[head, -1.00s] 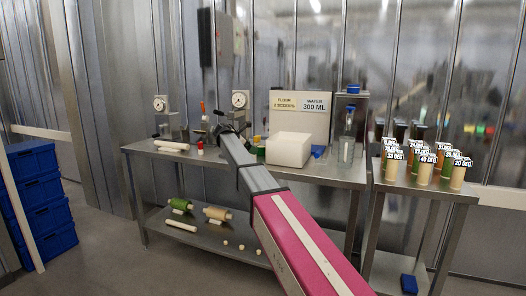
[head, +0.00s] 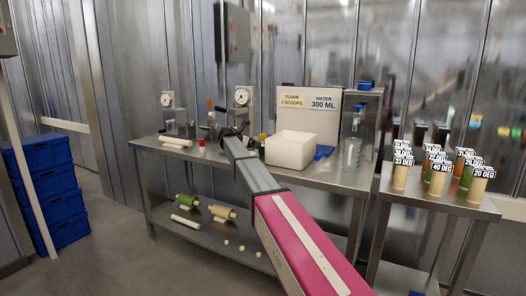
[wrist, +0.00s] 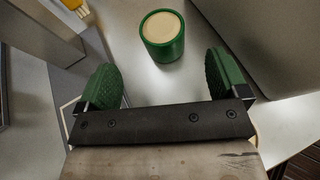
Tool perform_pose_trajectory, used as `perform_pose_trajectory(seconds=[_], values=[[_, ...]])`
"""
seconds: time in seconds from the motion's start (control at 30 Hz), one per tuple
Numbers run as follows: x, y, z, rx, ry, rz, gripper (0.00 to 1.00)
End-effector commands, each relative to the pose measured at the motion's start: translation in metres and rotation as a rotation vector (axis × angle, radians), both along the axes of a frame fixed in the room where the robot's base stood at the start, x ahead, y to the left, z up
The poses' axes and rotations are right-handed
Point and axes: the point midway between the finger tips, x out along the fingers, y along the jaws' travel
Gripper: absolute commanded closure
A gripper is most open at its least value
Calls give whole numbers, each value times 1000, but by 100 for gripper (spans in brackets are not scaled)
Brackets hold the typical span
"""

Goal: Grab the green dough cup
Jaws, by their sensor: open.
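The green dough cup (wrist: 162,48) stands upright on the table, with pale dough filling its top. In the wrist view it is just beyond the gap between my fingertips, roughly centred and not touching either. My gripper (wrist: 165,80) is open and empty, with a green ridged pad on each side. In the head view my gripper (head: 232,132) is over the metal table, and a small green object (head: 262,146), likely this cup, shows just right of it, partly hidden.
A white box (head: 292,148) stands right of my gripper on the metal table (head: 325,182), with a glass jug (head: 351,152) beyond. Dial gauges (head: 241,97) stand behind. A side table (head: 440,199) holds several labelled cylinders. Blue crates (head: 45,195) are stacked at left.

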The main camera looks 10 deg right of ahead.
Motion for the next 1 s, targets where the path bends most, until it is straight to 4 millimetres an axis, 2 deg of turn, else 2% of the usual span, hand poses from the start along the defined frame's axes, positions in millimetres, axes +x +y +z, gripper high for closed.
perform_pose_trajectory(seconds=[0.13,0.43,0.7,0.97,1.0], values=[[12,-20,-9,1,1,-3,8],[22,-37,-17,2,-1,-2,8],[40,-67,-30,1,0,-2,8],[41,-71,-32,2,-1,-2,8],[41,-71,-32,2,-1,-2,11]])
